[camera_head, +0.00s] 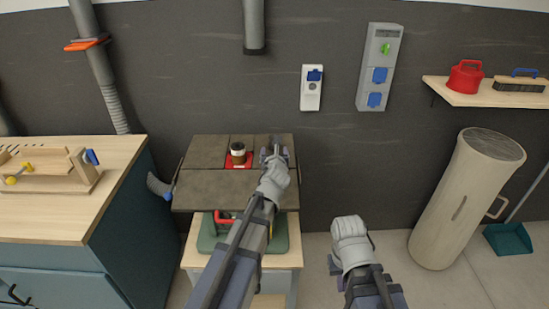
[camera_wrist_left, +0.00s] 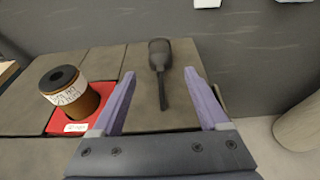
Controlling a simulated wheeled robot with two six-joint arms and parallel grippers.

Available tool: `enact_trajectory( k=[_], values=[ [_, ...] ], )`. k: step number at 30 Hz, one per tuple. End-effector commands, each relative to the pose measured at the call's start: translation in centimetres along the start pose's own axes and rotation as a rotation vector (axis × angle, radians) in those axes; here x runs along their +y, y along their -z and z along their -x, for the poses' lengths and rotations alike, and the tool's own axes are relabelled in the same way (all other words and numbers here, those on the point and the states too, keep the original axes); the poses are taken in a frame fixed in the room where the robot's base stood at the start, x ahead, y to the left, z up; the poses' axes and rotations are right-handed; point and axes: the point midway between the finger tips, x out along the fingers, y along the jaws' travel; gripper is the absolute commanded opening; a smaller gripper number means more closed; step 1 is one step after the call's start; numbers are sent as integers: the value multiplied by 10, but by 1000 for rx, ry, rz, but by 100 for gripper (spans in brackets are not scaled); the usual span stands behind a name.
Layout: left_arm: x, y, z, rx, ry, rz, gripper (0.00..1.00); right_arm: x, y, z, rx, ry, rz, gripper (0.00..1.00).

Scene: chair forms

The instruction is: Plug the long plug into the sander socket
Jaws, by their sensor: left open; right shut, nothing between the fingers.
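A dark grey plug with a thick rounded body and a long thin stem (camera_wrist_left: 160,68) lies on the brown tabletop in the left wrist view. My left gripper (camera_head: 273,150) is open over the right part of the table. Its two purple fingers are on either side of the stem's lower end, with gaps, in the wrist view (camera_wrist_left: 163,95). In the head view the gripper mostly hides the plug. Blue-covered sockets are on a white wall box (camera_head: 312,88) and a grey wall panel (camera_head: 379,67); I cannot tell which is the sander's. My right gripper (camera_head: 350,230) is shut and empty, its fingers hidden.
A brown jar (camera_wrist_left: 70,93) stands on a red mat (camera_wrist_left: 70,127) left of the plug. A workbench (camera_head: 60,215) with a wooden fixture (camera_head: 50,172) is at left. A shelf (camera_head: 490,95) and a tall cylinder (camera_head: 462,195) are at right. The wall below the sockets is clear.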

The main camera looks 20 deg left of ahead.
Motion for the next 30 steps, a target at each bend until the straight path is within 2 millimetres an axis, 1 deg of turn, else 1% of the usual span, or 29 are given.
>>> enact_trajectory(
  k=[1, 3, 9, 12, 15, 19, 29, 30],
  values=[
    [-1, 2, -16, 0, -1, 1, 78, -1, 0, -6, 0, 0, 0, 0],
    [-1, 2, -29, 0, -1, 1, 78, -1, 1, -10, 0, 0, 0, 0],
    [0, 1, -61, 0, -1, 1, 78, -2, 1, -19, 0, 0, 0, 0],
    [0, 1, -72, 0, 0, 0, 78, -2, 1, -22, 0, 0, 0, 0],
    [-1, 1, -80, 0, 0, 1, 78, -2, 1, -24, 0, 0, 0, 0],
    [0, 0, -85, 0, 0, 1, 78, -2, 2, -25, 0, 0, 0, 0],
    [0, 0, -85, 0, 0, 0, 78, -2, 2, -25, 0, 0, 0, 0],
    [0, 0, -85, 0, 0, 0, 73, -2, 2, -25, 0, 0, 0, 0]
  ],
)
